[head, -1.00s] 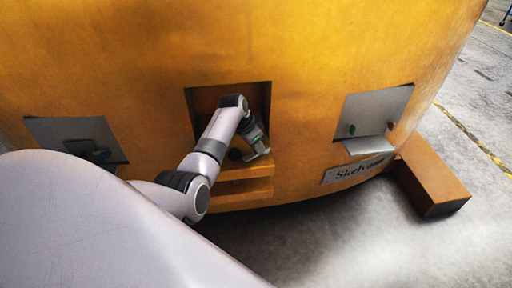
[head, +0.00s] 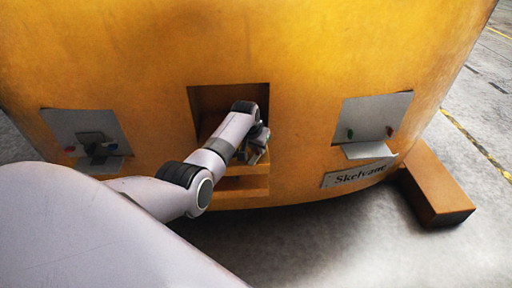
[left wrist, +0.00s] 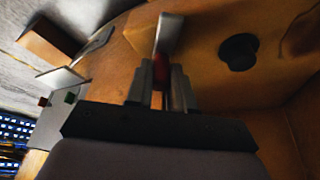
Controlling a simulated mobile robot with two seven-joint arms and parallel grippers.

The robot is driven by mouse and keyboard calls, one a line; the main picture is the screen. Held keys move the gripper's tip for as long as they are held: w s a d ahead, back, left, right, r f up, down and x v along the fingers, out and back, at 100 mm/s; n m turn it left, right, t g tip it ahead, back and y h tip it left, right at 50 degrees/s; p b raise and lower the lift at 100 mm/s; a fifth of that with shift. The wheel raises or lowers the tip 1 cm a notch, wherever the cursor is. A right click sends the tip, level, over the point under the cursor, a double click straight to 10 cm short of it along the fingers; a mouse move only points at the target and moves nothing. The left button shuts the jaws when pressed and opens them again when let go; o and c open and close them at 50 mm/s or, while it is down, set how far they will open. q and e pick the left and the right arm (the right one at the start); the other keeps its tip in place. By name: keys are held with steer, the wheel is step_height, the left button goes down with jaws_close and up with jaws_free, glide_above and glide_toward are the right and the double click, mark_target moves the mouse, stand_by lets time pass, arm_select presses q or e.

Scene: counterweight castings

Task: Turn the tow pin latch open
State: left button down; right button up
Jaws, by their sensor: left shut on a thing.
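The yellow casting has a square recess (head: 203,104) in its middle. My left gripper (head: 258,148) reaches into the recess's right side; the arm hides part of the opening. In the left wrist view, the fingers of my left gripper (left wrist: 160,88) are shut on the tow pin latch (left wrist: 167,36), a pale flat lever with a red part between the fingers. The latch's far end sticks out beyond the fingertips. A dark round knob (left wrist: 238,52), perhaps the pin's head, stands apart from the fingers. My right gripper is not in view.
Grey plates with small coloured parts sit left (head: 86,128) and right (head: 372,118) of the recess. A nameplate (head: 358,175) is under the right one. A brown block (head: 436,190) juts over the floor at right. A ledge (head: 245,185) lies below the recess.

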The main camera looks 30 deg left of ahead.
arm_select(q)
steer(key=shift+w+d+r+n+y, duration=0.1)
steer(key=shift+d+n+y, duration=0.3)
steer(key=shift+n, duration=0.5)
steer(key=shift+d+n, duration=0.1)
steer(key=shift+n, duration=0.4)
steer(key=shift+w+d+n+y, duration=0.2)
steer(key=shift+n+y, duration=0.2)
steer(key=shift+n, duration=0.3)
steer(key=shift+w+d+n+g+y+b, duration=0.1)
steer(key=shift+d+n+g+y+b, duration=0.1)
steer(key=shift+n+b, duration=0.3)
steer(key=shift+w+d+n+g+y+b, duration=0.1)
steer(key=shift+n+g+y+b, duration=0.15)
steer(key=shift+n, duration=0.45)
steer(key=c, duration=1)
jaws_free()
